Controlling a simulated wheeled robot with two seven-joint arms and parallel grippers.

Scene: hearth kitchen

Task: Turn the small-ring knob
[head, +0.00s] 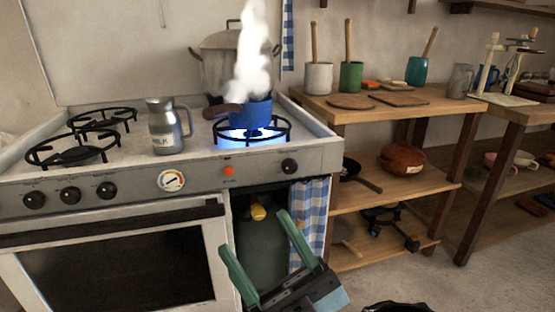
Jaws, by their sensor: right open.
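The stove front (135,190) carries several black knobs: three at the left, with the middle one (70,194) and the one beside it (106,189), and a single knob (289,165) at the right end. Their labels are too small to read, so I cannot tell which is the small-ring knob. The right ring (282,131) burns with a blue flame under a steaming blue pan (252,112). My right gripper (254,229) is open and empty, its green fingers pointing up, below the right-end knob and apart from it. My left gripper is not in view.
A metal milk jug (166,128) stands between the rings. A large pot (216,65) is behind the pan. Below the right-end knob, a green gas bottle (262,245) stands beside a checked curtain (312,215). A wooden shelf unit (410,105) is at the right.

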